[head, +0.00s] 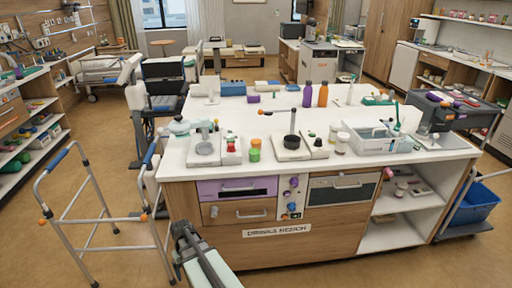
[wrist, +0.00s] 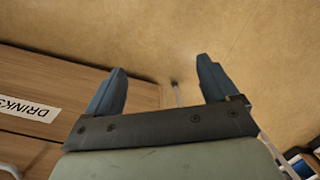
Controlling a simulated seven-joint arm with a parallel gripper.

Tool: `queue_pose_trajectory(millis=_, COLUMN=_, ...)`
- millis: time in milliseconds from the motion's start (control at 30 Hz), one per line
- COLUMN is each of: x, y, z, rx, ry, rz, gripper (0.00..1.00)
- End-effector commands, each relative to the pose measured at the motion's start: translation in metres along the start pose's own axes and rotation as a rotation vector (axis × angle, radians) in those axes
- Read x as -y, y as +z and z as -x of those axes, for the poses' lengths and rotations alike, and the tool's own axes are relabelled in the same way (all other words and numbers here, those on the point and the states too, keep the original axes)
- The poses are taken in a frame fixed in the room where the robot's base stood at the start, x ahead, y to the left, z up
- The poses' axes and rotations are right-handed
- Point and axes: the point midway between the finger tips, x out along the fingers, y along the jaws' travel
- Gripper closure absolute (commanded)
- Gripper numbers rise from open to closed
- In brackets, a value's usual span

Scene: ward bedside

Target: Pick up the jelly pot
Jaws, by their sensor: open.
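No thing in view can be named as the jelly pot for certain. Small orange and green pots (head: 255,154) stand on the white counter (head: 225,118) near its front edge, left of the middle, in the head view; they are too small to tell apart well. My gripper (wrist: 164,85) is open and empty in the wrist view, its two dark fingers spread over bare floor beside the wooden cabinet front. In the head view my arm rises at the bottom, in front of the cabinet and below the counter top, apart from the pots. The wrist view shows no pot.
Scales (head: 205,150), a black-topped device (head: 292,146), a white caddy (head: 372,138) and two bottles (head: 323,94) crowd the counter. A walking frame (head: 97,205) stands at left. The cabinet (head: 235,240) has drawers and a drinks label. Bare counter lies behind the front row.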

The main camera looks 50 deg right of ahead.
Motion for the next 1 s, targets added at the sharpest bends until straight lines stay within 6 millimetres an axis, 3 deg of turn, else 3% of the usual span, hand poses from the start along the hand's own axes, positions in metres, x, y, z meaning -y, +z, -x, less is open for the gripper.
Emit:
queue_pose_trajectory(millis=100, x=-0.022, y=-0.028, z=0.038, rx=-0.058, ry=-0.004, rz=-0.028, gripper=0.13)
queue_pose_trajectory(millis=400, x=-0.079, y=-0.075, z=0.136, rx=-0.192, ry=-0.005, rz=-0.091, gripper=0.13)
queue_pose_trajectory(millis=767, x=-0.156, y=-0.103, z=0.264, rx=-0.348, ry=0.014, rz=-0.163, gripper=0.13)
queue_pose_trajectory(millis=1000, x=-0.219, y=-0.114, z=0.350, rx=-0.440, ry=0.039, rz=-0.213, gripper=0.13)
